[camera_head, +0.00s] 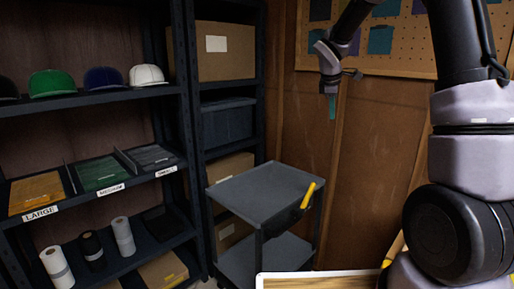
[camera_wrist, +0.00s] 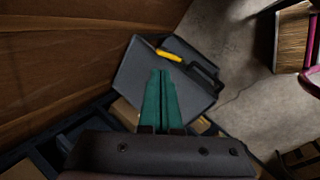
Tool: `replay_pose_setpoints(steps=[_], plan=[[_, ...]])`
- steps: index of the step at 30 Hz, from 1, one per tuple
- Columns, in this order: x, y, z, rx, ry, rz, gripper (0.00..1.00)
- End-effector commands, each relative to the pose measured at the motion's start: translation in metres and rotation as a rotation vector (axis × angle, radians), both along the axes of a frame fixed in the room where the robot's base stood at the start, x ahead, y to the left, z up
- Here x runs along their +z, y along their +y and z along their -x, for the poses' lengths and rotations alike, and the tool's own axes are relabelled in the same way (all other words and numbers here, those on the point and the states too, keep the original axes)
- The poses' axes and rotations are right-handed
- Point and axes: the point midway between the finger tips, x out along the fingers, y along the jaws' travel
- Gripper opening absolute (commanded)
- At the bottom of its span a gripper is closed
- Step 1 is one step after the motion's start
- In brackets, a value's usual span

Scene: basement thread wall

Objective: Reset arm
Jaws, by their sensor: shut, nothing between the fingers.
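My gripper (camera_head: 332,106) hangs from my arm in front of the wooden wall, with its fingers pointing down. In the wrist view its green fingers (camera_wrist: 162,75) lie together, shut, with nothing held between them. The gripper is well above the grey cart (camera_head: 262,189) and does not touch it. The wrist view looks down on the cart's top (camera_wrist: 135,85) beyond the fingertips.
A dark shelf (camera_head: 95,103) at left holds caps, labelled bins and thread spools. A second shelf (camera_head: 228,87) holds boxes. A yellow-handled item (camera_head: 308,195) is at the cart's right side. A pegboard (camera_head: 405,45) hangs on the wall. Floor (camera_wrist: 235,45) shows beside the cart.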

Motion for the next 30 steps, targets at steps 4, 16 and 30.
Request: replay_pose_setpoints(steps=[4, 16, 30], plan=[[0.052, -0.006, 0.064, -0.262, -0.085, -0.177, 0.0], [0.114, 0.004, 0.241, -0.936, -0.222, -0.706, 0.0], [0.108, 0.025, 0.342, -1.35, -0.214, -1.084, 0.0]])
